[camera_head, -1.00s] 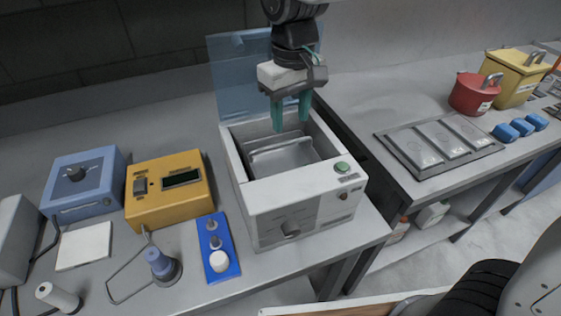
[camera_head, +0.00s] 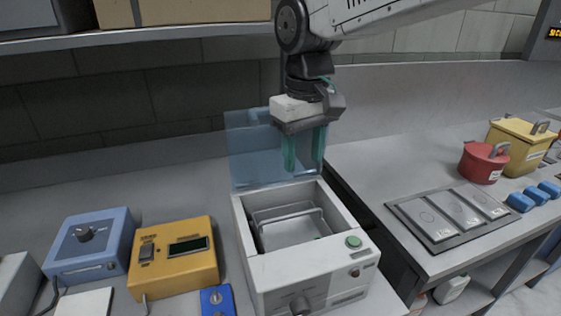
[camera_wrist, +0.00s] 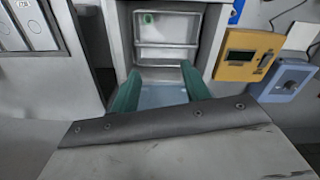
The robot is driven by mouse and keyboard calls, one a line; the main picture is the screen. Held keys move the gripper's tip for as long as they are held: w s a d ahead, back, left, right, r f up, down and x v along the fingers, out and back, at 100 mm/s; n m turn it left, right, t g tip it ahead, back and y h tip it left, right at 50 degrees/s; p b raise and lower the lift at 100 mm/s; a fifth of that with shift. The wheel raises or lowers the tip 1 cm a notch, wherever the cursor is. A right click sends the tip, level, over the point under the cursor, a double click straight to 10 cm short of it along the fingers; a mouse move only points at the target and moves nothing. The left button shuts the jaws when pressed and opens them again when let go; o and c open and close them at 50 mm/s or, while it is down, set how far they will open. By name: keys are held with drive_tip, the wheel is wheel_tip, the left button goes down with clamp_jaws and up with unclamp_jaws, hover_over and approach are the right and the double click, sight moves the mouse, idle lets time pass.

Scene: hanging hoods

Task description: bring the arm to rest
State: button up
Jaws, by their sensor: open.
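My gripper (camera_head: 305,150) hangs above the back part of a white open-topped bath (camera_head: 312,275), with its green fingers apart and nothing between them. In the wrist view the two green fingers (camera_wrist: 158,92) are spread, with the blue see-through lid below and between them. The bath's lid (camera_head: 252,150) stands raised at its back. Inside the bath a wire-handled basket (camera_head: 290,222) sits in the well. A small green thing shows inside the bath in the wrist view (camera_wrist: 148,18).
To the left are a yellow box with a display (camera_head: 173,262) and a blue box with a knob (camera_head: 88,245). On the right bench are a panel with several plates (camera_head: 440,230), a red pot (camera_head: 482,163) and a yellow bin (camera_head: 517,142). A shelf (camera_head: 150,35) overhangs the back left.

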drive_tip(key=s+d+f+m, duration=0.2)
drive_tip(key=s+d+m, duration=0.1)
drive_tip(key=s+d, duration=0.6)
drive_tip(key=s+d+f+m+t, duration=0.1)
drive_tip(key=s+d+f+m, duration=0.1)
drive_tip(key=s+d, duration=0.8)
drive_tip(key=shift+s+d+f+m, duration=0.25)
drive_tip(key=shift+d+f+m, duration=0.15)
drive_tip(key=shift+d+m, duration=0.3)
